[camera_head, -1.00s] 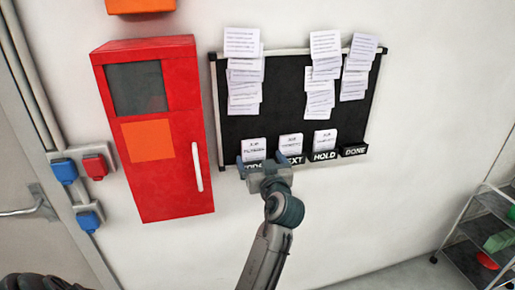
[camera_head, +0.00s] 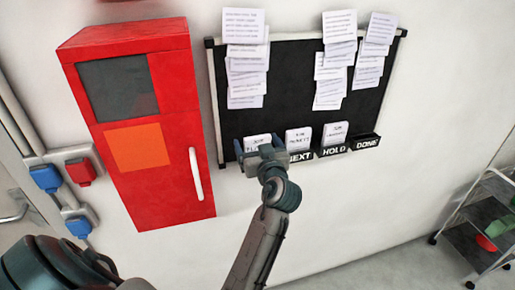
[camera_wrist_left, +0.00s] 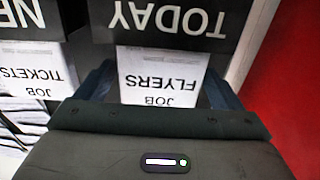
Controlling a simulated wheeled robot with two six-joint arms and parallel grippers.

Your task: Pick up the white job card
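White job cards stand in the labelled pockets along the board's lower edge. The one marked FLYERS (camera_wrist_left: 160,75) is in the TODAY pocket (camera_wrist_left: 160,22); its top shows in the head view (camera_head: 256,141). My left gripper (camera_head: 259,149) is in front of this card and hides its lower part and the TODAY label. In the left wrist view the open fingers (camera_wrist_left: 158,86) flank the card, with small gaps. The TICKETS card (camera_head: 299,138) is in the NEXT pocket, and another white card (camera_head: 335,131) is in HOLD. The DONE pocket (camera_head: 367,144) shows no card. My right gripper is not in view.
Paper sheets (camera_head: 245,60) hang on the black board (camera_head: 293,90) above the pockets. A red cabinet (camera_head: 180,180) with a white handle stands close left of the board. A shelf cart (camera_head: 475,235) stands at the right. The wall below the board is clear.

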